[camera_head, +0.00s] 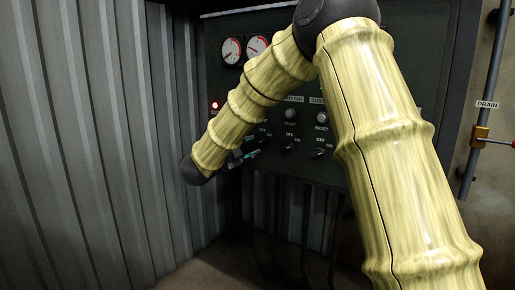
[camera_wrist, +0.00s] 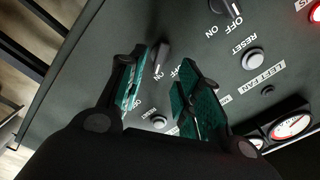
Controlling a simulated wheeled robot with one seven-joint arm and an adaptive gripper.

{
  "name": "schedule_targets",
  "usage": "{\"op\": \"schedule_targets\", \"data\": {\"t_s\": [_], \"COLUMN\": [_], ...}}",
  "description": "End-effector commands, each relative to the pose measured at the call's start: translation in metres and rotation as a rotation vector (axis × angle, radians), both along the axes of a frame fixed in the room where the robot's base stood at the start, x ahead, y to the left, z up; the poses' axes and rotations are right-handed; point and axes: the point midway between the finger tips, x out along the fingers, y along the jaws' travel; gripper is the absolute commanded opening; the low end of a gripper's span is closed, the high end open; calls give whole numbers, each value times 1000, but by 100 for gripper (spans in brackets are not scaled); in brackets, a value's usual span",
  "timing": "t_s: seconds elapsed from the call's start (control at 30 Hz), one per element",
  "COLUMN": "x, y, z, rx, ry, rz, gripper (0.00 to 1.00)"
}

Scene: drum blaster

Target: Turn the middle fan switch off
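A dark switch knob (camera_wrist: 162,55) on the grey control panel sits between the fingertips in the wrist view, close to the left finger. It is the switch beside the one under the "LEFT FAN" label, but its own label is mostly hidden by the fingers. Whether it points to ON or OFF I cannot tell. My gripper (camera_wrist: 170,62) is open, with green pads on both sides of the knob; contact is unclear. In the head view my gripper (camera_head: 243,157) is small at the panel's lower left, largely behind my arm.
The left fan switch (camera_wrist: 219,5) and its reset button (camera_wrist: 253,58) are close by in the wrist view. More switches (camera_head: 288,148) lie to the right in the head view. Gauges (camera_head: 231,50) and a red light (camera_head: 215,105) are on the panel. A corrugated wall (camera_head: 95,130) stands left.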

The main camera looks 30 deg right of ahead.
Motion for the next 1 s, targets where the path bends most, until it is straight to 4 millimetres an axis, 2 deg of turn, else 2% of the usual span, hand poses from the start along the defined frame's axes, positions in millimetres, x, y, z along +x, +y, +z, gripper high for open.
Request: {"op": "schedule_targets", "data": {"t_s": [0.1, 0.33, 0.5, 0.8, 0.87, 1.0], "x": [7, 18, 22, 23, 23, 23], "y": [-19, -46, -54, -56, -56, -56], "z": [-3, -2, 0, 0, 0, 0], "rx": [1, 1, -1, -1, -1, -1], "ry": [-3, -1, -1, 1, 1, 1], "rz": [-2, -1, 0, 1, 1, 1], "gripper": [34, 34, 34, 34, 27, 1]}}
